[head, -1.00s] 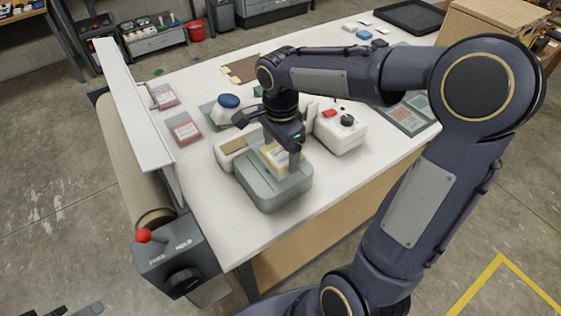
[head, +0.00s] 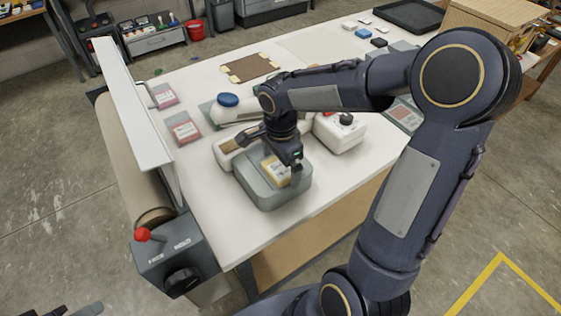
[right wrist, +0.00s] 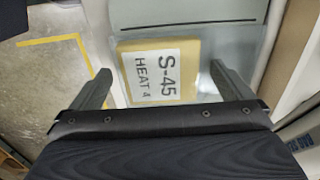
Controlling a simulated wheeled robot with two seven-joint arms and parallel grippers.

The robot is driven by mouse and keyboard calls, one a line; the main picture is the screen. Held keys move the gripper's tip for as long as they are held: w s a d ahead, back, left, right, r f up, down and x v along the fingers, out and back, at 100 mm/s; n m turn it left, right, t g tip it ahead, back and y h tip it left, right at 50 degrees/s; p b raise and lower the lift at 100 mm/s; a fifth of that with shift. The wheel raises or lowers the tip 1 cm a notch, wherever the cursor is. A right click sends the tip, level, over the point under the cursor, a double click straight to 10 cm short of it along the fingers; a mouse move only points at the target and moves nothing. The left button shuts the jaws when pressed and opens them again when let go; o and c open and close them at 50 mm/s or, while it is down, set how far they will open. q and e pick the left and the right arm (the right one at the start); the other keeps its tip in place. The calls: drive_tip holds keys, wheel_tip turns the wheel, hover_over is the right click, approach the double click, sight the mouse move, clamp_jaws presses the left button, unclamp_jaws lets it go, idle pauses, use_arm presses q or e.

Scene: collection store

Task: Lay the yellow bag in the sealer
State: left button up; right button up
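The yellow bag (head: 275,171) lies on a grey rounded stand (head: 268,197) at the table's front. In the right wrist view the bag (right wrist: 187,48) is a yellow piece in clear film, labelled S-45 HEAT 4. The white sealer (head: 341,133) is just behind the stand, with a red button, a dark knob and a pale strip (head: 230,150). A blue-topped white arm (head: 228,106) is behind that strip. My right gripper (head: 285,160) is over the bag. Its fingers (right wrist: 161,83) are apart on either side of the label. My left gripper is not clearly visible.
A roll unit with a red-knobbed FREE/HOLD lever (head: 143,235) and a long white bar (head: 133,105) lines the table's left edge. Red-labelled packets (head: 183,128) lie beside it. A brown board (head: 250,68) is farther back. Table surface left of the stand is clear.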

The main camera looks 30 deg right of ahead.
sight(280, 166)
drive_tip(key=shift+r, duration=0.2)
wheel_tip(280, 166, up, 12)
drive_tip(key=s+a+f+n+t+y, duration=0.2)
drive_tip(key=s+n, duration=0.5)
drive_tip(key=s, duration=0.1)
drive_tip(key=s+a+f+n+t+y, duration=0.1)
drive_tip(key=s+a+f+n+t, duration=0.1)
drive_tip(key=s+n, duration=0.6)
drive_tip(key=shift+s+f+n+t+y, duration=0.3)
drive_tip(key=shift+s+f+t+y, duration=0.15)
drive_tip(key=shift+t, duration=0.35)
drive_tip(key=shift+a, duration=0.1)
